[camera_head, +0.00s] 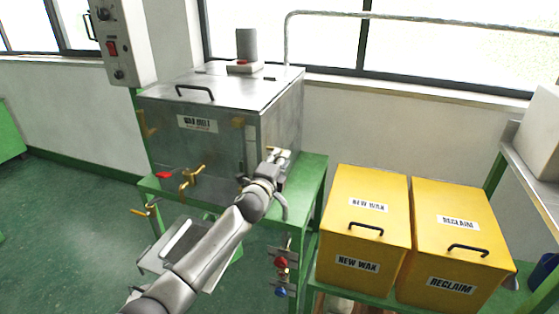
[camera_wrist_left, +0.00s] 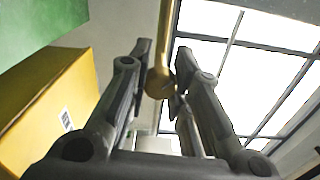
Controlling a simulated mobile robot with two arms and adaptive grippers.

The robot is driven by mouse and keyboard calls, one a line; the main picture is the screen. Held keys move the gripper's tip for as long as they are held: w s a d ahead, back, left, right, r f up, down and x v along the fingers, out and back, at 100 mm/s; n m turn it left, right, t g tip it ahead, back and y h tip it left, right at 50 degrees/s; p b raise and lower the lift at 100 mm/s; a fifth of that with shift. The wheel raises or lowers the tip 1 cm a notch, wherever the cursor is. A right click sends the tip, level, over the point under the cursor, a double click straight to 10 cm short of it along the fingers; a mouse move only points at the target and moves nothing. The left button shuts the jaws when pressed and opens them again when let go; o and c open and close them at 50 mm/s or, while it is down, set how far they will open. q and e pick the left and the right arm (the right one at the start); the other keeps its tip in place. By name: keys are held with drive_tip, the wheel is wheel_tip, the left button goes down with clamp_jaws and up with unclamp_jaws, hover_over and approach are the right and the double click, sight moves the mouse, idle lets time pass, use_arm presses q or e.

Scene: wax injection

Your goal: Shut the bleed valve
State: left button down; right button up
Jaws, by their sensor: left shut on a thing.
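My left gripper (camera_head: 277,157) is at the right front corner of the grey metal wax melt tank (camera_head: 222,165). In the left wrist view my left gripper (camera_wrist_left: 160,75) has its two dark fingers closed around a brass lever (camera_wrist_left: 160,84) with a rounded end. I take this lever to be the bleed valve's handle; in the head view the gripper hides most of it. The valve body and how far it is turned cannot be made out. My right gripper is not in view.
Red and blue valve knobs (camera_head: 281,263) hang below the green stand. Yellow NEW WAX (camera_head: 364,237) and RECLAIM (camera_head: 455,240) bins stand at right. Green floor is open at left.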

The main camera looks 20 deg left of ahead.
use_arm(q)
drive_tip(key=n, duration=0.4)
drive_tip(key=shift+f+n, duration=0.1)
drive_tip(key=shift+n, duration=0.2)
drive_tip(key=shift+n+p, duration=0.55)
drive_tip(key=shift+n, duration=1.45)
drive_tip(key=c, duration=1.3)
unclamp_jaws()
drive_tip(key=shift+o, duration=0.2)
drive_tip(key=shift+s, duration=0.1)
drive_tip(key=s, duration=1.2)
drive_tip(key=shift+a, duration=0.2)
